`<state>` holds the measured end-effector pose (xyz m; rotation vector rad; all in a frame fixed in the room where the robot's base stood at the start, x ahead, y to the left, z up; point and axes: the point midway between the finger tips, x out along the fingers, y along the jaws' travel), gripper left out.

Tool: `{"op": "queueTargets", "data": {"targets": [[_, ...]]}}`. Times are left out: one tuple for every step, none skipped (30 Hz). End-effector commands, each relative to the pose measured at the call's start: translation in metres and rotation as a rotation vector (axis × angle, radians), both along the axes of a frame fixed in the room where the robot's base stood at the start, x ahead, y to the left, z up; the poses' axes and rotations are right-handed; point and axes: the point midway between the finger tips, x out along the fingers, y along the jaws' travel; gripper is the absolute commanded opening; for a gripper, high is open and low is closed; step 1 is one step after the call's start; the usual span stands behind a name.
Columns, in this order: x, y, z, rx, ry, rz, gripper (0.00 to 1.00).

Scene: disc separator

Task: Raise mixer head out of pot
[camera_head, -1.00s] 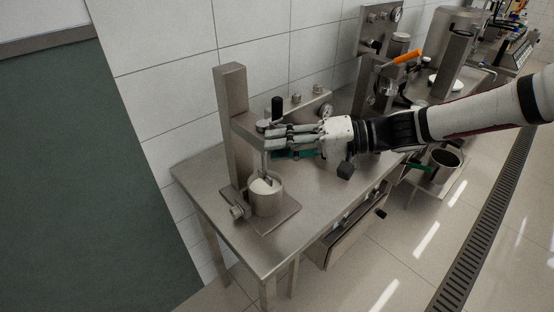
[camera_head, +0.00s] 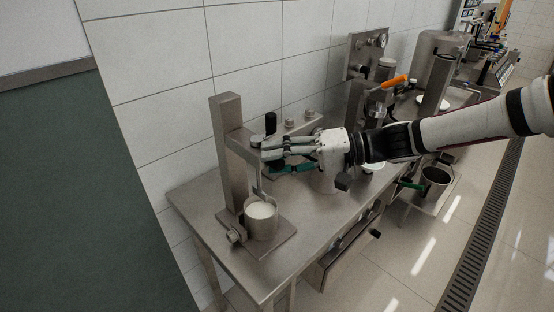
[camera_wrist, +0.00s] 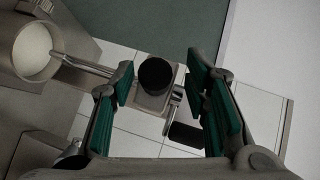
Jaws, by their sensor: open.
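The mixer stand (camera_head: 231,150) is a grey metal column at the table's left end. The pot (camera_head: 262,222) stands on its base plate with white contents, and also shows in the wrist view (camera_wrist: 34,52). The mixer head's stirrer (camera_head: 262,182) hangs over the pot, its lower end near the rim; whether it clears the contents is hard to tell. My gripper (camera_head: 268,154) is at the head, hiding much of it. In the wrist view my open fingers (camera_wrist: 161,66) with green pads stand either side of a black knob (camera_wrist: 156,76), apart from it.
The grey metal table (camera_head: 200,190) runs along the tiled wall. Further right are a machine with an orange handle (camera_head: 394,81) and another pot (camera_head: 437,177). A drawer (camera_head: 343,250) sits under the table's front.

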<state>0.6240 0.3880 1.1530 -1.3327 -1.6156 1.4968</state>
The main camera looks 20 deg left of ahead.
Motion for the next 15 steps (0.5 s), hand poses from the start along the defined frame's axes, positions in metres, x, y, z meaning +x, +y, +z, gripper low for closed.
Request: {"op": "queueTargets", "data": {"targets": [[0.003, -0.005, 0.001, -0.001, -0.001, -0.003, 0.42], [0.004, -0.008, 0.002, -0.001, -0.001, -0.003, 0.42], [0.006, -0.014, 0.003, 0.0, 0.0, -0.003, 0.42], [0.008, -0.018, 0.004, 0.0, -0.001, -0.005, 0.42], [0.01, -0.024, 0.005, 0.0, -0.001, -0.005, 0.42], [0.013, -0.031, 0.007, 0.0, -0.003, -0.004, 0.42], [0.015, -0.037, 0.009, -0.001, -0.003, -0.006, 0.42], [0.017, -0.043, 0.01, 0.0, -0.002, -0.006, 0.42], [0.021, -0.05, 0.012, 0.0, -0.002, -0.006, 0.42], [0.023, -0.056, 0.013, 0.0, -0.002, -0.006, 0.42], [0.025, -0.062, 0.015, 0.0, -0.002, -0.006, 0.42], [0.028, -0.069, 0.017, 0.0, -0.002, -0.006, 0.42], [0.03, -0.074, 0.018, 0.001, -0.003, -0.007, 0.42], [0.032, -0.078, 0.019, 0.001, -0.003, -0.006, 0.42], [0.033, -0.084, 0.02, 0.001, -0.002, -0.005, 0.42]]}}
